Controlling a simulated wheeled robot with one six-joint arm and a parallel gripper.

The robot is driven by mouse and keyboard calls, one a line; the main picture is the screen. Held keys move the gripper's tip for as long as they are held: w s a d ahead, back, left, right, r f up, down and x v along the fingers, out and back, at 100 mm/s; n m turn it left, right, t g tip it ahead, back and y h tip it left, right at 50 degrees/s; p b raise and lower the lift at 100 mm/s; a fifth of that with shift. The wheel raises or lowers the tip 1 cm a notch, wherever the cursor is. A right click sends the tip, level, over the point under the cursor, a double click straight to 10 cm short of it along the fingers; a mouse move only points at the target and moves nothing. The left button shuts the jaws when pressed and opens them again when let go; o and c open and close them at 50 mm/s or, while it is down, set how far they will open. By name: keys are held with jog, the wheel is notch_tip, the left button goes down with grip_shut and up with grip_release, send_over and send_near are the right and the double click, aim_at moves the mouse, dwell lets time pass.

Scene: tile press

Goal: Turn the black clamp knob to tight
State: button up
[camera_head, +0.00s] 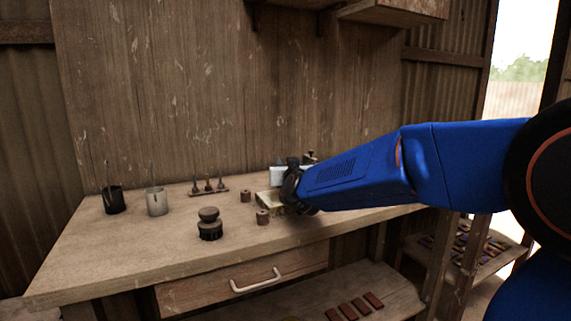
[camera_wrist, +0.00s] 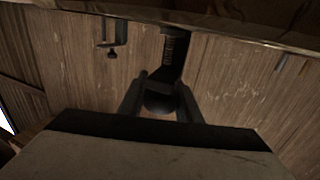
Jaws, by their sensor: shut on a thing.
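The black clamp knob (camera_wrist: 160,103) is a dark round piece between my two fingers in the wrist view. My gripper (camera_wrist: 162,98) is shut on it, with one finger on each side. A dark threaded screw (camera_wrist: 172,48) stands beyond the knob. In the head view my gripper (camera_head: 291,186) is at the tile press, by its pale tray (camera_head: 268,203). My blue arm hides much of the press and the knob there. The wrist view is dim, so any mark showing how tight the knob is cannot be read.
A second small dark clamp piece (camera_wrist: 112,40) shows left of the knob. On the wooden bench (camera_head: 120,250) stand a black cup (camera_head: 113,201), a grey cup (camera_head: 156,202), a dark round-topped tool (camera_head: 209,225) and small brown cylinders (camera_head: 263,217). The bench's front left is clear.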

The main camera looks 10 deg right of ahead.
jog(key=shift+d+m+h, duration=0.2)
jog(key=shift+m+h, duration=0.4)
jog(key=shift+h, duration=0.4)
jog(key=o, duration=1)
jog(key=shift+o, duration=0.2)
jog(key=s+a, duration=0.3)
jog(key=s, duration=1.4)
jog(key=shift+s, duration=0.15)
